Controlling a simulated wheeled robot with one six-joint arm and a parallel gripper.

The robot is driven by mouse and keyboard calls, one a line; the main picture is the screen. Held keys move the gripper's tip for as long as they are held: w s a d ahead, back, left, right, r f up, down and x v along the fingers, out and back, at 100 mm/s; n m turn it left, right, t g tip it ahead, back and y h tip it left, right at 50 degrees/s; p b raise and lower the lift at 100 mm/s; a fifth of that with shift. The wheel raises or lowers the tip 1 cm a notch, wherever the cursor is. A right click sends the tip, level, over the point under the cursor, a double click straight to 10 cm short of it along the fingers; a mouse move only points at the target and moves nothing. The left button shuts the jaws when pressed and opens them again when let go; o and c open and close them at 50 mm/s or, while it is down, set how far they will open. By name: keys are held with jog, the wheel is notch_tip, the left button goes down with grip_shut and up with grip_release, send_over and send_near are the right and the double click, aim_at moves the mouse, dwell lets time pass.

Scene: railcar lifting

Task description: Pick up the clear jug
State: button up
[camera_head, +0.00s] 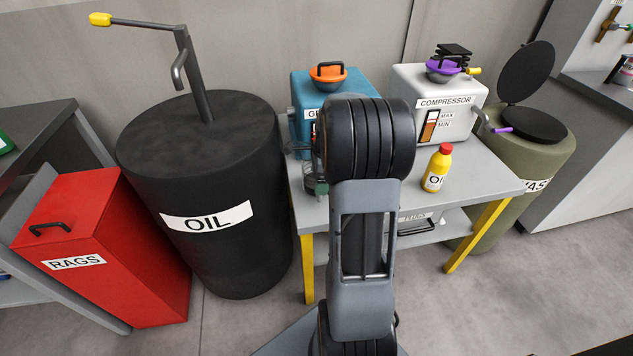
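A small see-through, grey-green container (311,181) stands at the left end of the work table, in front of the blue machine. It looks like the clear jug, but my arm covers its right side, so I cannot be sure of its full shape. My arm rises through the middle of the view and reaches toward the table. My gripper is hidden behind my own arm link, so its fingers and their distance from the container cannot be seen.
The table (478,178) also bears a blue machine (300,100), a white compressor (405,85) and a yellow oil bottle (437,170). A black oil drum (150,180) and red rags bin (120,230) stand left. An olive waste bin (550,165) with raised lid stands right.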

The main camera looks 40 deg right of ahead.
jog(key=shift+a+f, duration=0.15)
jog(key=shift+f, duration=0.85)
jog(key=shift+c, duration=0.4)
jog(key=c, duration=0.9)
jog(key=shift+r, duration=0.1)
